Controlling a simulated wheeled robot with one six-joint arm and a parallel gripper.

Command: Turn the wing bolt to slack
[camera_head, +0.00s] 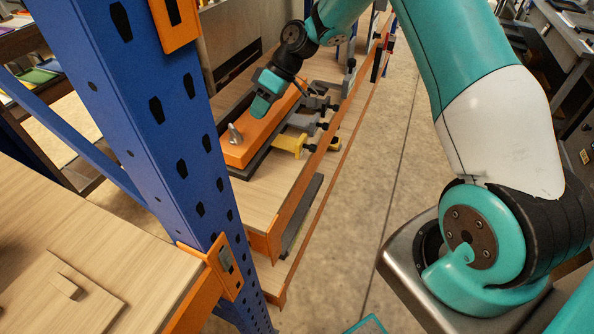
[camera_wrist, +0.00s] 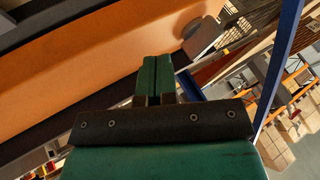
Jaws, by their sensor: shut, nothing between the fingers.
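The wing bolt (camera_head: 235,133) is a small grey metal piece standing up at the near end of a long orange block (camera_head: 237,154). My gripper (camera_head: 259,106) is shut and empty. It is over the orange block, a little beyond the wing bolt and apart from it. In the wrist view the closed green fingers (camera_wrist: 157,78) point toward the orange block (camera_wrist: 90,62). A grey rounded piece (camera_wrist: 203,38) shows ahead and to the right of the fingertips there; it looks like the wing bolt, but I cannot tell for sure.
The block lies in a dark tray on a wooden shelf (camera_head: 256,200) with an orange edge beam (camera_head: 295,207). Grey and yellow clamps (camera_head: 291,143) lie right of it. A blue rack post (camera_head: 163,110) stands at the left. Open floor (camera_head: 385,190) is to the right.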

